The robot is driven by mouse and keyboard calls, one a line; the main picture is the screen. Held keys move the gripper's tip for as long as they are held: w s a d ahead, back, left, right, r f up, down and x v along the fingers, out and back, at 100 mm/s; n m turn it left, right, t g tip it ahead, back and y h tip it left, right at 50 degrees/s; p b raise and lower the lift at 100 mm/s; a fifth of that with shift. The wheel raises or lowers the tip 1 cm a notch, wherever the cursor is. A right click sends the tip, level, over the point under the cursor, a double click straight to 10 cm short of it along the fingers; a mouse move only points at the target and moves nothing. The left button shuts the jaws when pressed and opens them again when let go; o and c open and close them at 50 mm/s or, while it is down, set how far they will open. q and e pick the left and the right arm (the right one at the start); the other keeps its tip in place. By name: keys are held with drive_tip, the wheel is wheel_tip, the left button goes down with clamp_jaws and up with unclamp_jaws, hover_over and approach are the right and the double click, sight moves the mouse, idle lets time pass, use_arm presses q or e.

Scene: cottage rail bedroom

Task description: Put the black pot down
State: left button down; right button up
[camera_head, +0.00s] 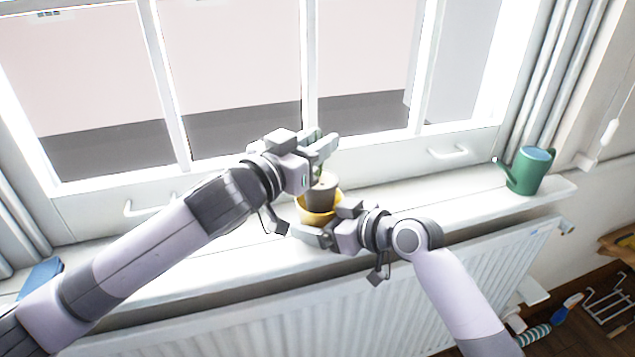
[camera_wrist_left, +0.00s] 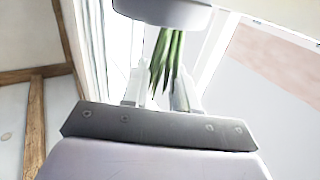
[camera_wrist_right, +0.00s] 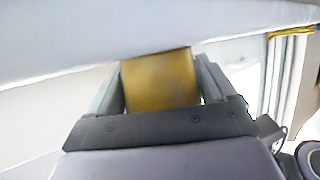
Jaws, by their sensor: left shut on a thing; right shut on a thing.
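The dark pot (camera_head: 322,193) shows in the head view as a grey-brown pot in the mouth of a yellow pot (camera_head: 318,216) at the window sill. I cannot tell whether it rests on the yellow pot's bottom. A green plant (camera_head: 320,165) rises above the dark pot. My left gripper (camera_head: 322,145) is above the pots, shut on the plant; green leaves (camera_wrist_left: 168,58) show between its fingers in the left wrist view. My right gripper (camera_head: 330,222) is shut on the yellow pot, whose wall (camera_wrist_right: 160,82) fills the space between its fingers in the right wrist view.
A green watering can (camera_head: 530,170) stands at the right end of the white window sill (camera_head: 440,195). The window (camera_head: 230,70) is close behind my left gripper. A radiator (camera_head: 400,285) is below the sill. The sill between the pots and the can is clear.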

use_arm(q)
drive_tip(key=shift+f, duration=2.45)
drive_tip(key=shift+f, duration=0.1)
drive_tip(key=c, duration=0.9)
unclamp_jaws()
drive_tip(key=shift+f, duration=0.1)
drive_tip(key=shift+o, duration=0.2)
drive_tip(key=v, duration=1.2)
